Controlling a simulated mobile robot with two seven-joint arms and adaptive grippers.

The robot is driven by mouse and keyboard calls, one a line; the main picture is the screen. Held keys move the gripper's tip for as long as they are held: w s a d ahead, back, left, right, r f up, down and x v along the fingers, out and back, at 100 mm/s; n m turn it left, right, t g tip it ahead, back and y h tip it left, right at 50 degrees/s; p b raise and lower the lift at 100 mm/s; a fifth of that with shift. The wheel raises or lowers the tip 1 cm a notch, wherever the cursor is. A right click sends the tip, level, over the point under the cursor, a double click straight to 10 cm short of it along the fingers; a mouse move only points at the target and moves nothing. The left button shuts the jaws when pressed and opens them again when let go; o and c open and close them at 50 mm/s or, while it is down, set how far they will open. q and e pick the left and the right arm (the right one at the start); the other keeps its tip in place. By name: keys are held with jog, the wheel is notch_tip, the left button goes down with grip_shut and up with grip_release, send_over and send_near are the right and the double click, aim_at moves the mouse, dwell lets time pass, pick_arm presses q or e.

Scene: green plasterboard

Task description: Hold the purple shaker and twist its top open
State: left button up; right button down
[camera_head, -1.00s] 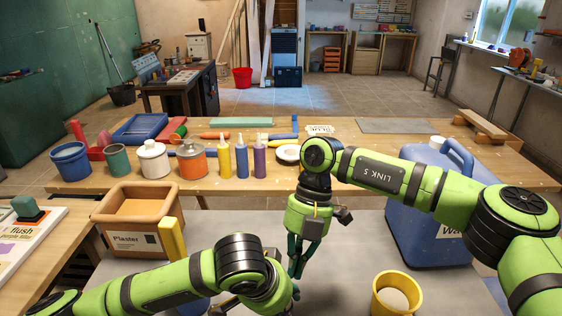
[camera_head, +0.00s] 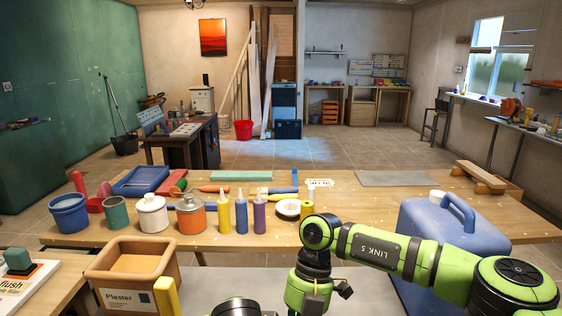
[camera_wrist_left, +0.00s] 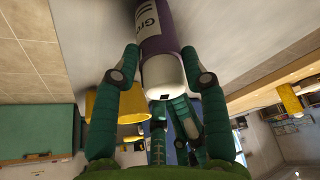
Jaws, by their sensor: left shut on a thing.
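In the head view the shaker and both sets of fingertips are below the picture's edge. Only a bit of my left arm shows there, at the bottom.
The wooden table holds several bottles, including a purple one (camera_head: 260,213), and cans. A plaster box (camera_head: 135,272) stands in front at the left, a large blue jug (camera_head: 437,240) at the right, beyond my right arm. A yellow cup (camera_wrist_left: 103,103) shows in the left wrist view.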

jog(key=shift+s+a, duration=0.3)
dwell(0.4)
pick_arm(q)
jog(key=shift+d, duration=0.1)
pick_arm(e)
jog(key=shift+a, duration=0.3)
jog(key=shift+w+a, duration=0.25)
jog(key=shift+a, duration=0.1)
jog(key=shift+w+d+f, duration=0.1)
jog(key=shift+w+d, duration=0.05)
jog(key=shift+d, duration=0.05)
jog(key=shift+w+d+r, duration=0.1)
jog(key=shift+w+r, duration=0.1)
jog(key=shift+w, duration=0.2)
jog(key=r, duration=0.5)
jog(key=shift+s+r, duration=0.2)
jog(key=shift+r, duration=0.2)
